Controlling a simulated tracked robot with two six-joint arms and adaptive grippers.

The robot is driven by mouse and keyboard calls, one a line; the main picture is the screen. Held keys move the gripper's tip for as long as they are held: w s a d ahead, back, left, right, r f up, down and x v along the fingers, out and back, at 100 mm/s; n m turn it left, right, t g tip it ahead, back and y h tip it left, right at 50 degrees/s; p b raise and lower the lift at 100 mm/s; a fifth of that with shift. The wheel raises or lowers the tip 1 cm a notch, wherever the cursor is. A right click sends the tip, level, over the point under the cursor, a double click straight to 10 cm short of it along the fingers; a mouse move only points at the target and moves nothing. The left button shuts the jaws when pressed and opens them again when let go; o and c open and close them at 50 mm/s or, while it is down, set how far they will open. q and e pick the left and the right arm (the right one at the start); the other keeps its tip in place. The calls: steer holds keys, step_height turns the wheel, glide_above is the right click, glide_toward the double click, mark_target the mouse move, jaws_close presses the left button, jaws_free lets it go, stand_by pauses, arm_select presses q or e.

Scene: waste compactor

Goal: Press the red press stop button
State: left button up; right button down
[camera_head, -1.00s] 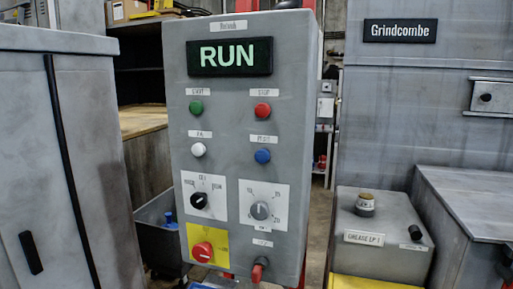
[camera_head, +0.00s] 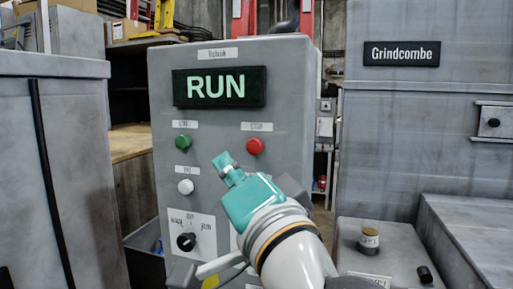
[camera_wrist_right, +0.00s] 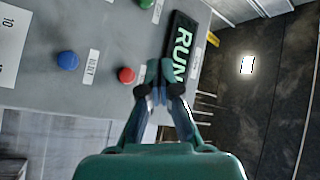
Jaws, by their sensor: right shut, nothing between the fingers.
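The red stop button (camera_head: 255,146) is on the upper right of the grey control panel (camera_head: 290,75), under a small label. In the right wrist view the red button (camera_wrist_right: 126,75) shows just left of the fingertips, uncovered. My teal right gripper (camera_head: 225,163) is shut and empty in front of the panel. In the head view its tips appear left of the red button and slightly lower, between it and the green button (camera_head: 182,142). No contact with the button shows. My left gripper is not in view.
The lit RUN display (camera_head: 219,87) is above the buttons. A white button (camera_head: 185,187) and a black selector knob (camera_head: 186,241) are lower left. The blue button (camera_wrist_right: 68,60) shows in the wrist view; my right arm hides it in the head view. A grey cabinet stands left.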

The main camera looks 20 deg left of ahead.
mark_target(253, 151)
steer(key=shift+a, duration=0.1)
steer(key=shift+w+d+b, duration=0.2)
steer(key=shift+w+b, duration=1.7)
steer(key=shift+w, duration=2.5)
steer(key=shift+w, duration=0.1)
steer(key=shift+w, duration=0.3)
steer(key=shift+w, duration=0.5)
steer(key=shift+s+r, duration=0.1)
steer(key=shift+s, duration=0.85)
